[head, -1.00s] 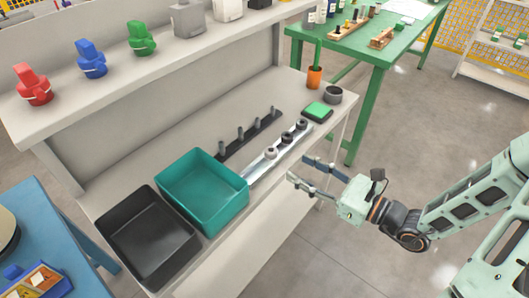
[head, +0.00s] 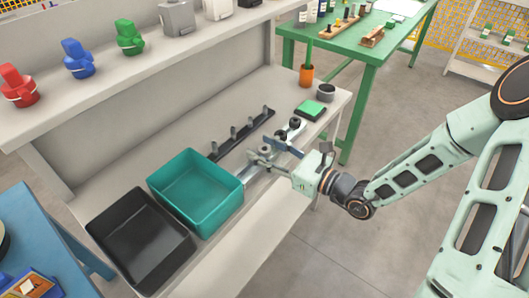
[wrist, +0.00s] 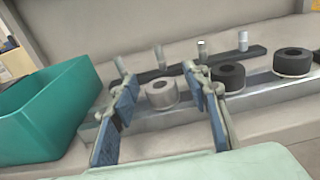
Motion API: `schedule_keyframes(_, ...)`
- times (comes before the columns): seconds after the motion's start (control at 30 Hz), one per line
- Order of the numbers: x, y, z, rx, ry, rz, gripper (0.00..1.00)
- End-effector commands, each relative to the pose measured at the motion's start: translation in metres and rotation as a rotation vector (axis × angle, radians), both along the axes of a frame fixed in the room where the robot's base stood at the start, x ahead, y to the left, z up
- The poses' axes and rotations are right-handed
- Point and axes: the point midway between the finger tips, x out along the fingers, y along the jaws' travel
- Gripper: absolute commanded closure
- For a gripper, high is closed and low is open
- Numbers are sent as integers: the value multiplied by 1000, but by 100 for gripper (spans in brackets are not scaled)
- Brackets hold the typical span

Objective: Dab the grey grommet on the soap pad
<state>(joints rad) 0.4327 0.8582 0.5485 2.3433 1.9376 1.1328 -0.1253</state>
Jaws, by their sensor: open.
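The grey grommet (wrist: 161,94) sits on the silver rail (wrist: 196,108) in the wrist view, left of two darker grommets. My gripper (wrist: 157,72) is open, with one finger on either side of the grey grommet and nothing clasped. The soap pad (head: 312,106) is a green block in a dark tray, farther back along the bench to the right.
A teal bin (head: 195,220) stands left of the rail, with a black bin (head: 135,268) beside it. A black peg rack (head: 241,134) with several upright pegs runs behind the rail. An orange cup (head: 306,76) and a dark round pot (head: 326,92) stand near the soap pad.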

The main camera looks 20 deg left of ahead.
Motion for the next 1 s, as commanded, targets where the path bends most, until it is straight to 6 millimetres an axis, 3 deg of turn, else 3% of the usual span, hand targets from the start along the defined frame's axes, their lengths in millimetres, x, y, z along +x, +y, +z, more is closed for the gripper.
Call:
schedule_keyframes(0.17, 0, 0, 0, 0, 0, 0, 58)
schedule_keyframes(0.5, 0, -1, 0, 0, 0, 0, 93)
schedule_keyframes(0.8, 0, 0, 2, 0, -1, 0, 94)
schedule_keyframes(1.0, 0, 0, 18, -1, -4, 0, 94)
